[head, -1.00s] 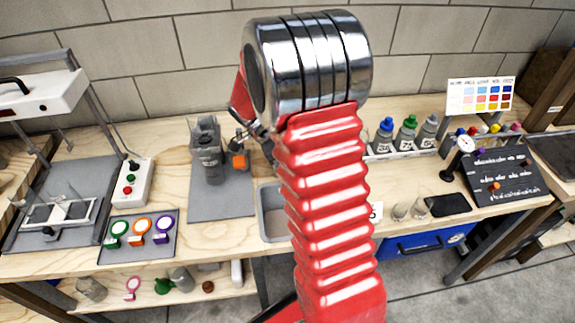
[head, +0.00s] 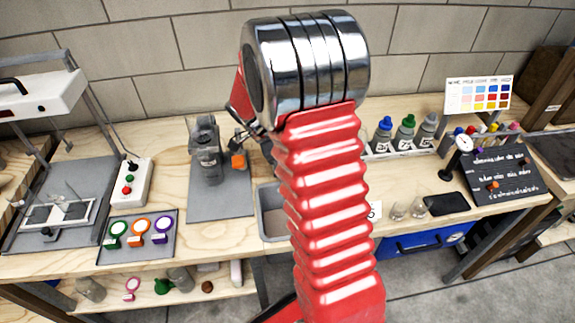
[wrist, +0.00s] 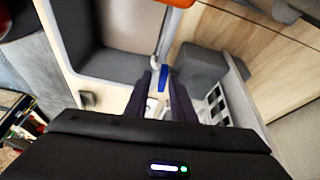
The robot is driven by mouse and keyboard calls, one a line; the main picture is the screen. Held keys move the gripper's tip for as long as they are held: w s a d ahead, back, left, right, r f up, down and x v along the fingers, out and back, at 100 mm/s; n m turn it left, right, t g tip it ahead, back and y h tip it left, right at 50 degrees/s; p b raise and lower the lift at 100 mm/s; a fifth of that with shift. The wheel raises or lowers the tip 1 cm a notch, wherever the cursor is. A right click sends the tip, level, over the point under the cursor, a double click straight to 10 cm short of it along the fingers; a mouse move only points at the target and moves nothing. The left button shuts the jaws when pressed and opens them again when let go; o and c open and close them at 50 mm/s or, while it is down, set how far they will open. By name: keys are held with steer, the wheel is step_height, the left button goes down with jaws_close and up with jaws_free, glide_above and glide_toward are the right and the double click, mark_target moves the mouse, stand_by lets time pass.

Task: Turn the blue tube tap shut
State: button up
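The blue tap (wrist: 164,78) shows in the wrist view as a small narrow blue piece on a pale tube. It lies at the fingertips of my gripper (wrist: 161,82), in line with the gap between the two dark fingers. The fingers are apart, with pale parts showing between them. I cannot tell whether either finger touches the tap. In the head view my red arm (head: 323,200) hides the tap, and I cannot make out my fingertips there.
A grey tray (head: 270,218) is beside my arm. Bottles (head: 404,135) and a black board (head: 500,175) are to the right. Three coloured rings (head: 139,232) lie at left.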

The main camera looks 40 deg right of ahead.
steer(key=shift+w+a+r, duration=0.15)
steer(key=shift+w+r, duration=0.15)
steer(key=shift+r, duration=0.1)
steer(key=v, duration=1.2)
steer(key=shift+s+r, duration=0.2)
steer(key=shift+r, duration=0.25)
steer(key=shift+o, duration=0.4)
